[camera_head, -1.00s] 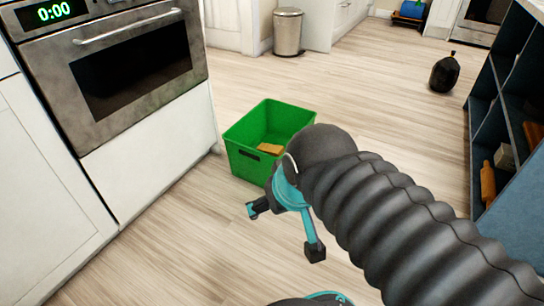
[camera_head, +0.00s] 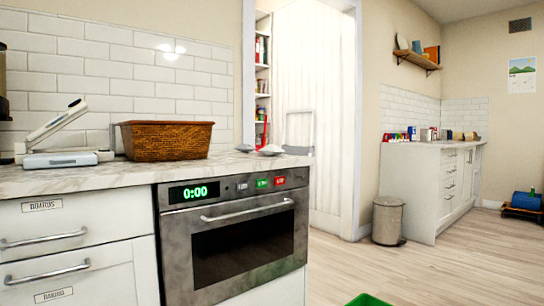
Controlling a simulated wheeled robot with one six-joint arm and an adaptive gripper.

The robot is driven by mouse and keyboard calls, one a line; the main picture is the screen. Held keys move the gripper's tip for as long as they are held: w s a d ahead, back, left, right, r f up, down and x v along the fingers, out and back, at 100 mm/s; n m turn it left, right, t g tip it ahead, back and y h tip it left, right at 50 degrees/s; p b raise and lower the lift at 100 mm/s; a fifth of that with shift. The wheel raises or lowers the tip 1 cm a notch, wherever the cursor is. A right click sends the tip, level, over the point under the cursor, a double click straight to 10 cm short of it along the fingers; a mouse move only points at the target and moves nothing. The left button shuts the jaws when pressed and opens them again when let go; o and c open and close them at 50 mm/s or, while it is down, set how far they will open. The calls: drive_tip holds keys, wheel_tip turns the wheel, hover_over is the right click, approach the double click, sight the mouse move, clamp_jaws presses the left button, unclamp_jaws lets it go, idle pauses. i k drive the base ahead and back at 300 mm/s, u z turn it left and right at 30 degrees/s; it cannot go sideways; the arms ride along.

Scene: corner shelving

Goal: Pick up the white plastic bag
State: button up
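I cannot make out a white plastic bag for certain. Two small whitish shapes (camera_head: 270,150) lie at the right end of the marble counter (camera_head: 225,170), too small to identify. My gripper is out of view, so its fingers and anything in them are hidden from me.
A wicker basket (camera_head: 165,140) and a white device (camera_head: 60,159) stand on the counter, above an oven (camera_head: 250,248). A green bin's rim (camera_head: 368,300) shows at the bottom edge. A metal trash can (camera_head: 387,221) stands by the far cabinets (camera_head: 430,195). Wood floor between is clear.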

sight(271, 151)
drive_tip(key=k, duration=0.4)
drive_tip(key=u, duration=0.95)
drive_tip(key=i, duration=1.6)
drive_tip(key=z, duration=0.9)
